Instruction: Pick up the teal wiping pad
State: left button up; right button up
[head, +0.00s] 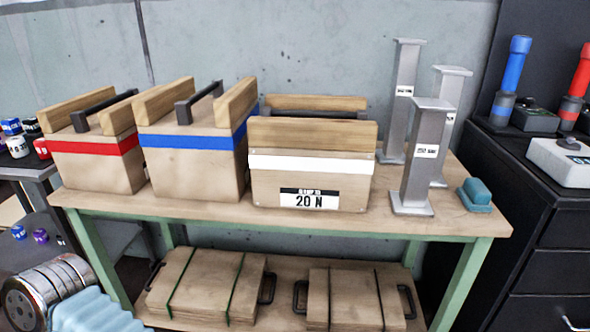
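The teal wiping pad (475,195) lies on the right end of the wooden tabletop, near its right edge. It has a raised grip block on a wider base. It stands apart from the metal posts to its left, and nothing covers it. Neither of my grippers shows in the head view.
The wooden table (345,223) holds a red-striped box (98,165), a blue-striped box (195,165) and a white-striped "20 N" box (310,180). Metal posts (424,165) stand left of the pad. A black cabinet (550,205) stands close at the right. Bare tabletop lies before the pad.

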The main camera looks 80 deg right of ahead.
aim_at(476, 197)
jog(key=z, duration=4)
jog(key=l+u, duration=0.1)
jog(key=u, duration=1)
jog(key=l+u, duration=0.45)
jog(key=k+l+u, duration=0.2)
jog(key=l+u, duration=0.25)
jog(key=k+l+u, duration=0.2)
jog(key=l+u, duration=0.25)
jog(key=j, duration=0.1)
